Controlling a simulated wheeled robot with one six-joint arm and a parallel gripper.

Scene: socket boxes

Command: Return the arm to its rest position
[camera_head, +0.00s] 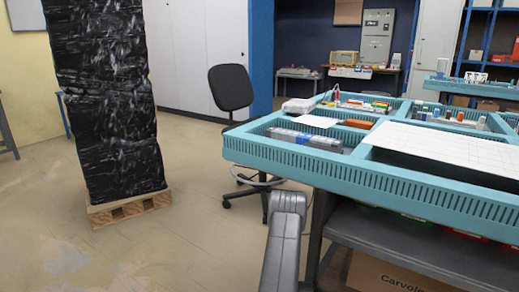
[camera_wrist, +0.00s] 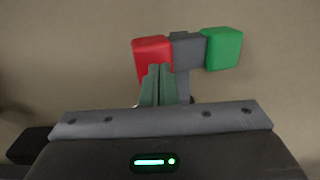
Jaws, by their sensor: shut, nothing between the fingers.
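My gripper (camera_wrist: 158,72) shows in the wrist view with its two grey-green fingers together and nothing between them. Its fingertips overlap the lower right part of a red box (camera_wrist: 150,50) in the picture; I cannot tell how far apart they are. A dark grey block (camera_wrist: 186,50) and a green box (camera_wrist: 222,48) sit to the right of the red one. In the head view, a grey link of my arm (camera_head: 285,235) rises at the bottom centre, in front of the workbench. My gripper itself is not visible in that view.
A teal-rimmed workbench (camera_head: 330,178) with trays of small parts fills the right. A cardboard box (camera_head: 385,275) is under it. A black office chair (camera_head: 231,90) stands behind. A black-wrapped stack (camera_head: 105,100) on a wooden pallet (camera_head: 130,207) stands left, with clear floor between.

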